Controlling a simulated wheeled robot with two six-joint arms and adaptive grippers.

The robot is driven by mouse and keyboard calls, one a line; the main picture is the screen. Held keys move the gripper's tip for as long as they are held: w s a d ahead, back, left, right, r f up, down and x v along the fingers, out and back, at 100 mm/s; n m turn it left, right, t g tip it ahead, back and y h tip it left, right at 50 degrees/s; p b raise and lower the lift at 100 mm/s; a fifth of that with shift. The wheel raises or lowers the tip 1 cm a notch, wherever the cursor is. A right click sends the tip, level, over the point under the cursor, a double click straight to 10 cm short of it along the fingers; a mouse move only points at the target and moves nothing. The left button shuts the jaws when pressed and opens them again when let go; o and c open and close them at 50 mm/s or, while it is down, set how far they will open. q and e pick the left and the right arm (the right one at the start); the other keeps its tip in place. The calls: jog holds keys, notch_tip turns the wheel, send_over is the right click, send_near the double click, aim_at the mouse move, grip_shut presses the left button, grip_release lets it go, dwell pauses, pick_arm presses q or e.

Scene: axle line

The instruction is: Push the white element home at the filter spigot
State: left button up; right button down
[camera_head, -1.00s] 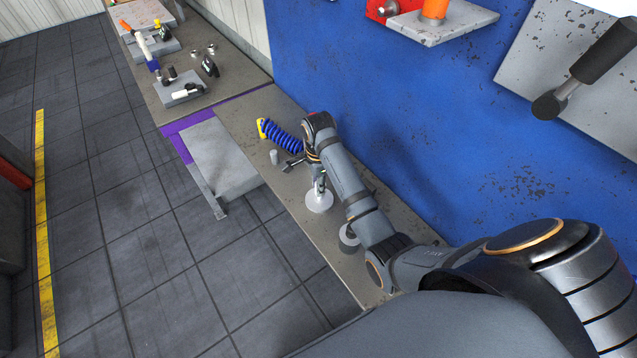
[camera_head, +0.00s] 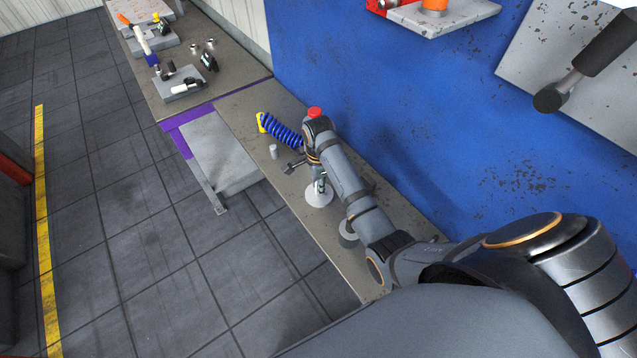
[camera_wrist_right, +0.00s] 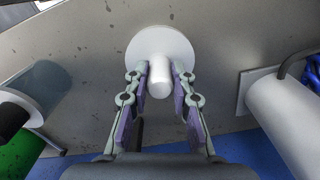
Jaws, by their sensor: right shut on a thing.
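The white element (camera_wrist_right: 157,82) shows in the right wrist view as a short, round-ended white post in front of a wide white disc (camera_wrist_right: 162,47). In the head view the white disc (camera_head: 318,196) lies low over the bench beneath my right wrist. My right gripper (camera_wrist_right: 159,78) has its two fingers on either side of the white post and is shut on it. In the head view my right gripper (camera_head: 319,182) points down at the disc, partly hidden by my arm. A spigot under the disc cannot be made out. My left gripper is out of view.
A green cylinder (camera_wrist_right: 20,152) is at left in the wrist view. A blue wall panel (camera_head: 400,120) borders the bench.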

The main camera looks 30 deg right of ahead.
jog(key=c, duration=1.1)
grip_release()
jog(key=shift+o, duration=0.2)
notch_tip(320, 180, up, 7)
jog(key=shift+r, duration=0.2)
